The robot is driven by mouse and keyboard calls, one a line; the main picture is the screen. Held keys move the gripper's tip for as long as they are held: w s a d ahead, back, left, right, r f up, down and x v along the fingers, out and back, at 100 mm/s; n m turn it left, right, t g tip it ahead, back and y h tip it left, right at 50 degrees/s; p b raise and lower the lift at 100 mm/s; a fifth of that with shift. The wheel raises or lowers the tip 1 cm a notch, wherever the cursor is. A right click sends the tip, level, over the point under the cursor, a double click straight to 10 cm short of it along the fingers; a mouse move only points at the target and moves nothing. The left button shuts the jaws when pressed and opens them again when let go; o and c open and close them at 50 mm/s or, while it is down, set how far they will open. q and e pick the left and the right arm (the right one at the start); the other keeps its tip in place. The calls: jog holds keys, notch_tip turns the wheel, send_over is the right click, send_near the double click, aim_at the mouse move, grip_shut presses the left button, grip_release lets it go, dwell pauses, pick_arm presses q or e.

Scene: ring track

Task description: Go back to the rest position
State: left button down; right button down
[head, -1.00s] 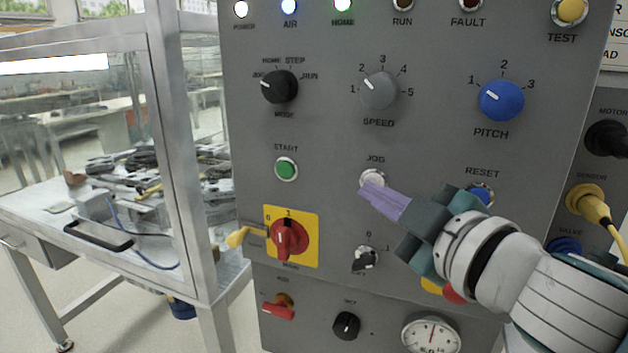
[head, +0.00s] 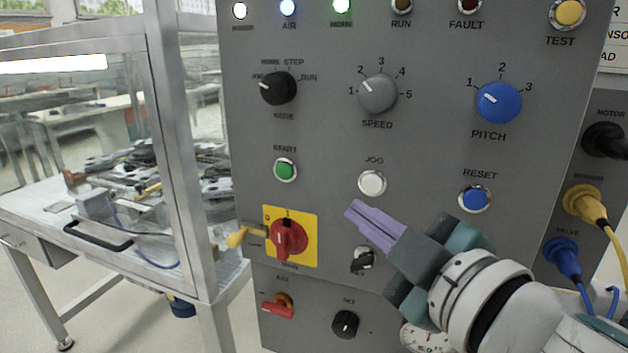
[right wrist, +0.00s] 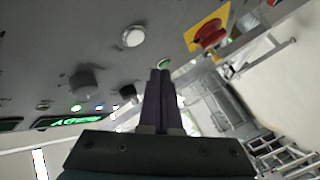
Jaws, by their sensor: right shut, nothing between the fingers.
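My right gripper (head: 354,211) is in front of the grey control panel (head: 330,130), its purple fingers shut with nothing between them. The fingertips are below and left of the white JOG button (head: 371,183), apart from it in the picture. In the right wrist view the shut fingers (right wrist: 161,75) point along the panel, with the white button (right wrist: 133,37) up and left of them. My left gripper is not in view.
The panel carries a red rotary switch (head: 288,238) on a yellow plate, a green START button (head: 285,170), a blue RESET button (head: 475,198) and several knobs. Cables plug in at the right. A metal-framed glass enclosure (head: 182,150) stands at the left.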

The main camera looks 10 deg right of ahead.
jog(key=shift+s+a, duration=0.3)
jog(key=shift+s, duration=0.2)
jog(key=shift+d, duration=0.1)
jog(key=s+d+f+m+g+h+p, duration=0.1)
jog(key=s+d+m+g+h+p, duration=0.25)
jog(key=d+m, duration=0.2)
jog(key=s+f+m+g+p, duration=0.15)
jog(key=s+g, duration=0.35)
jog(key=s, duration=0.5)
jog(key=s+f+m+g+p, duration=0.1)
jog(key=s+m+g+p, duration=0.3)
jog(key=s, duration=0.7)
notch_tip(320, 180, up, 37)
jog(key=p, duration=3.5)
jog(key=shift+w+n+g, duration=0.35)
jog(key=shift+w+n, duration=0.05)
jog(key=shift+w, duration=0.05)
jog(key=shift+a, duration=0.1)
